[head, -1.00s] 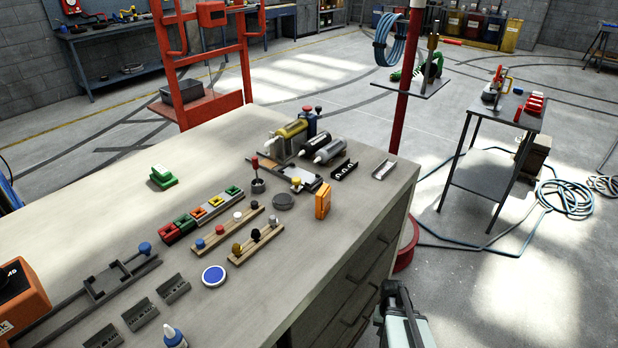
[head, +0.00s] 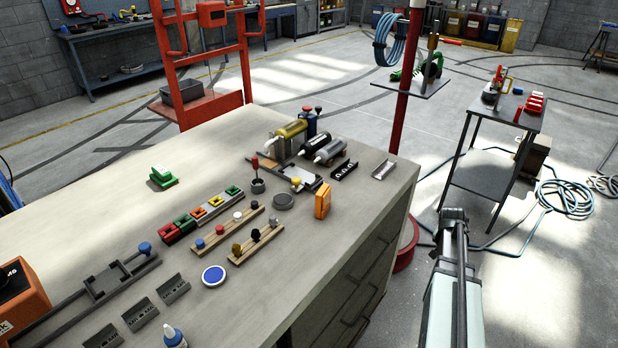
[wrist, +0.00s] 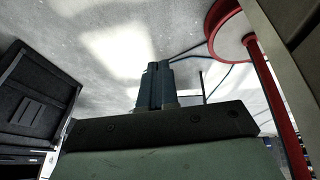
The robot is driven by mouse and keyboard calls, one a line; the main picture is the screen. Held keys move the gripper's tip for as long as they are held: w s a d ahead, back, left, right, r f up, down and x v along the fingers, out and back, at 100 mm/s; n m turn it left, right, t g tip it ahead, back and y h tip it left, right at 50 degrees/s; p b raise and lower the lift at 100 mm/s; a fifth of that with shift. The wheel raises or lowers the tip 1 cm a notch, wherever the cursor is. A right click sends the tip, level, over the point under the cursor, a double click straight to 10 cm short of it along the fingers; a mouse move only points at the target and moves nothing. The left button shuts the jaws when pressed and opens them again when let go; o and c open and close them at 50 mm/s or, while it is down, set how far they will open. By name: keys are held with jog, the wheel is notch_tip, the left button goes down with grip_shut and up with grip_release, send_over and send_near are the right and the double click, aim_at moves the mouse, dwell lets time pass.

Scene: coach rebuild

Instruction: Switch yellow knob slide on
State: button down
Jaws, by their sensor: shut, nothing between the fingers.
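The yellow knob (head: 296,182) sits on a small grey slide unit towards the far right of the workbench top, behind the orange box. Its exact position along the slide is too small to tell. My gripper (wrist: 157,66) shows in the wrist view with its two fingers together and nothing between them. It is over the floor, away from the slide. In the head view my arm rises at the lower right, beyond the bench's right side; the fingers cannot be made out there.
An orange box (head: 323,201), a grey round disc (head: 284,201) and a red-knobbed lever (head: 256,173) stand near the slide. A blue-knobbed slide (head: 145,248) lies at the left. A red post (head: 404,90) rises behind the bench's right end.

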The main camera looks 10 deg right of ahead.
jog(key=w+d+r+t+h, duration=0.15)
jog(key=w+r, duration=0.25)
jog(key=r, duration=0.4)
jog(key=w+a+r+n+t, duration=0.1)
jog(key=w+a+r, duration=0.25)
jog(key=r, duration=0.45)
jog(key=w+a+r+t, duration=0.25)
jog(key=a+r, duration=0.25)
jog(key=r, duration=0.4)
jog(key=s+a+r+n+y, duration=0.1)
jog(key=s+a+r+y, duration=0.1)
jog(key=a, duration=0.8)
jog(key=s+a+r+n+y, duration=0.2)
jog(key=s+a+r+y, duration=0.1)
jog(key=a, duration=0.8)
jog(key=s+a+r+n+g+y, duration=0.1)
jog(key=a+r+y, duration=0.3)
jog(key=a, duration=0.7)
jog(key=shift+s+r+n, duration=0.55)
jog(key=shift+s+n, duration=0.15)
jog(key=shift+s, duration=0.15)
jog(key=shift+w+f+y, duration=0.1)
jog(key=shift+y, duration=0.15)
